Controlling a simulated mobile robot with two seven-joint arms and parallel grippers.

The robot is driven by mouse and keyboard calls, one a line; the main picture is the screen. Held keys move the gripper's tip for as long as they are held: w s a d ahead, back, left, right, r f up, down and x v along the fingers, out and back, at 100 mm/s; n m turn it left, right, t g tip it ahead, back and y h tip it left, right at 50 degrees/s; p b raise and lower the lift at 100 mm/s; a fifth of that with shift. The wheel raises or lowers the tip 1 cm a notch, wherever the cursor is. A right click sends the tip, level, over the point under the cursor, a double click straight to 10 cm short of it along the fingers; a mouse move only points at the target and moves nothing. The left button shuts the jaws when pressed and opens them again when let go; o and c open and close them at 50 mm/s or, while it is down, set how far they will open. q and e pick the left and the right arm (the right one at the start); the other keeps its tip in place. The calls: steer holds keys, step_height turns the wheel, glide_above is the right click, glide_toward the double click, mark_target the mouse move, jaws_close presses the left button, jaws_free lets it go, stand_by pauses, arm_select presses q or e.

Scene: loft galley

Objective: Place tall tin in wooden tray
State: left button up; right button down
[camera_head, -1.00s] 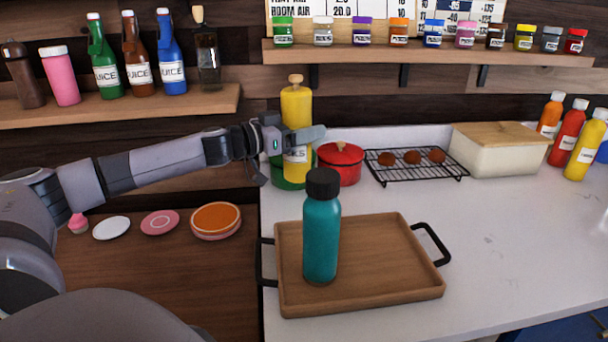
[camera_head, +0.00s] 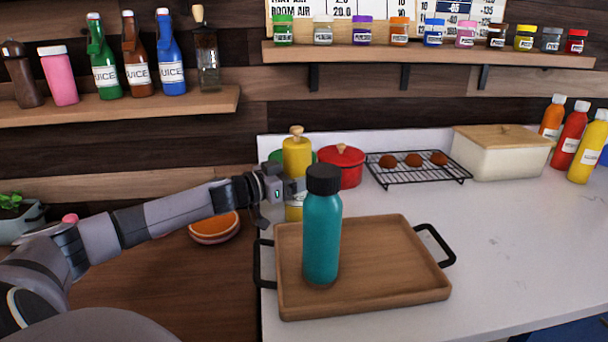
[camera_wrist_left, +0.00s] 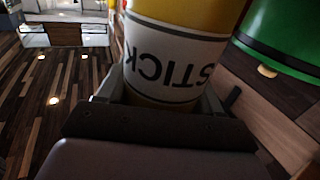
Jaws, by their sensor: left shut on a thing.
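The tall tin (camera_head: 297,157) is yellow with a white label and a wooden knob on its lid. My left gripper (camera_head: 292,190) is shut around its labelled middle; the label fills much of the left wrist view (camera_wrist_left: 172,60). The tin is upright at the back left edge of the wooden tray (camera_head: 390,265), partly hidden by the gripper and a teal bottle. I cannot tell whether its base touches anything. The tray lies on the white counter and has black handles. My right gripper is not in view.
The teal bottle (camera_head: 322,235) stands on the tray's left part; the tray's right part is bare. The counter right of the tray is clear.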

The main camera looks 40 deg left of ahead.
arm_select(q)
steer(key=shift+f, duration=0.15)
steer(key=o, duration=1.6)
steer(key=shift+c, duration=0.2)
